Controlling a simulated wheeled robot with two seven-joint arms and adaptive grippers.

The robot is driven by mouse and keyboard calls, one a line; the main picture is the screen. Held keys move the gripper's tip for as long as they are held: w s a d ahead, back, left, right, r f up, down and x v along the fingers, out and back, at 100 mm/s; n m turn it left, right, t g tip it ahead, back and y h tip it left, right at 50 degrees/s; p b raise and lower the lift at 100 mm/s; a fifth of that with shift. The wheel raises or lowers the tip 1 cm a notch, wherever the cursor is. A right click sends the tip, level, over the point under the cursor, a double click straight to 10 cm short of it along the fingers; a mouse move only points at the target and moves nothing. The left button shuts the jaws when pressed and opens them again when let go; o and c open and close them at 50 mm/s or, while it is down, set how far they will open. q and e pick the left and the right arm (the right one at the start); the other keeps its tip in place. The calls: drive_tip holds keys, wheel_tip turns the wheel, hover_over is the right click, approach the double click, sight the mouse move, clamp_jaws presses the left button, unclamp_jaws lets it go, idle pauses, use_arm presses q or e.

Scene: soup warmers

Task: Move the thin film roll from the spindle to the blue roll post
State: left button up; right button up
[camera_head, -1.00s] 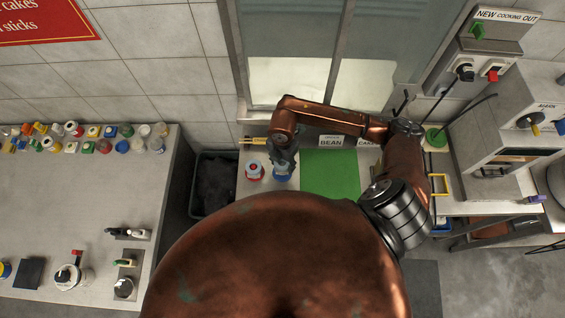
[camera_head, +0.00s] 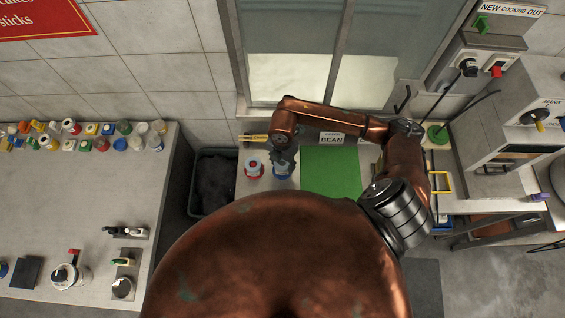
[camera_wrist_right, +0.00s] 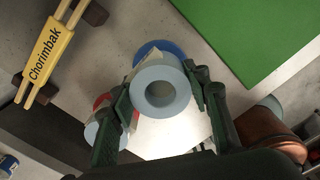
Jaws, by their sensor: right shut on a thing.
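In the right wrist view, my right gripper (camera_wrist_right: 160,82) is shut on a pale blue-grey roll (camera_wrist_right: 159,105), with a finger on each side. The roll's open end and centre hole face the camera. A round blue base (camera_wrist_right: 153,48) shows just behind the roll; I cannot tell whether the roll touches it or how the two line up in height. In the head view, my right gripper (camera_head: 283,157) is over the blue base (camera_head: 280,174) on the work counter. The spindle cannot be made out. My left gripper is not in view.
A similar pale roll on a red base (camera_head: 254,169) stands close on the left. A yellow lettered tool (camera_wrist_right: 50,52) lies beyond it. A green board (camera_head: 331,172) lies flat on the right. A dark bin (camera_head: 212,183) stands left of the counter.

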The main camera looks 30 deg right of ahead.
drive_tip(key=shift+f+b, duration=0.55)
drive_tip(key=shift+f, duration=0.3)
drive_tip(key=o, duration=1.4)
wheel_tip(320, 180, up, 11)
drive_tip(key=shift+r, duration=0.5)
